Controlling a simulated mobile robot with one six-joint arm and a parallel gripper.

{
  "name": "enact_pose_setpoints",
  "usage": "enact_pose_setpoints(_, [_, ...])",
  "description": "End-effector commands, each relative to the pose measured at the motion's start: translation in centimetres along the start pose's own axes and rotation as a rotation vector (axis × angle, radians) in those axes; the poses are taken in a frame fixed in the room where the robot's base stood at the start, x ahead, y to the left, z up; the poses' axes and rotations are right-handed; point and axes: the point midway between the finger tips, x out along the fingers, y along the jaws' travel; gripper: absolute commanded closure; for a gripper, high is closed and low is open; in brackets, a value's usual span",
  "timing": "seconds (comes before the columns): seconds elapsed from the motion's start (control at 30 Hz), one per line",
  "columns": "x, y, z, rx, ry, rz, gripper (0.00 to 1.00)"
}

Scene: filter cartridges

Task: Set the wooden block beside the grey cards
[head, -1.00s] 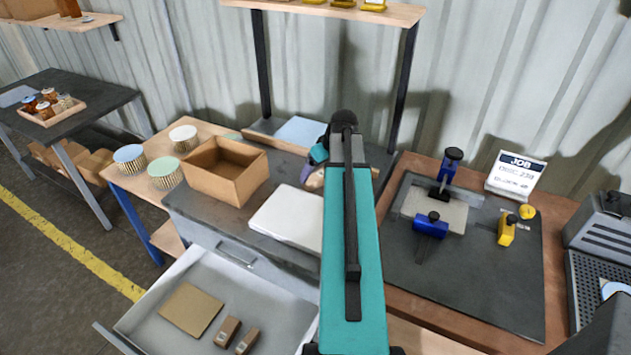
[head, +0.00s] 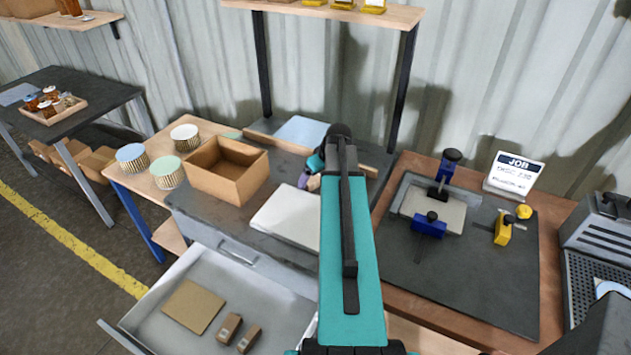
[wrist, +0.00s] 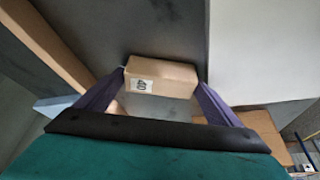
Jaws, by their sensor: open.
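A small tan block (wrist: 160,76) with a dark printed mark on a pale label lies on the dark worktop. It looks like the wooden block, and in the head view it (head: 314,184) is mostly hidden by my arm. My gripper (wrist: 160,84) is open, with one purple finger on each side of the block's near end; contact cannot be told. In the head view my gripper (head: 308,181) is partly hidden. A pale flat slab or stack (head: 287,217), perhaps the grey cards, lies beside the block; it also shows in the wrist view (wrist: 264,45).
An open cardboard box (head: 225,185) stands left of the pale stack. Below it, an open drawer (head: 250,290) holds a brown card (head: 193,306) and two small brown blocks (head: 238,333). A blue sheet (head: 303,130) lies behind. A clamp fixture (head: 432,215) stands right.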

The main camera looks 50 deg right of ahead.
Motion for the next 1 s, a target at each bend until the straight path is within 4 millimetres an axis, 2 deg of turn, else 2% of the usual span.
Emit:
enact_pose_setpoints(0.27, [-0.03, 0.03, 0.02, 0.001, 0.0, 0.0, 0.14])
enact_pose_setpoints(0.43, [-0.03, 0.04, 0.02, 0.001, 0.0, 0.0, 0.43])
enact_pose_setpoints(0.5, [-0.04, 0.05, 0.01, 0.001, 0.0, 0.0, 0.49])
enact_pose_setpoints(1.0, [-0.64, 0.07, -0.28, 0.001, 0.001, 0.001, 0.5])
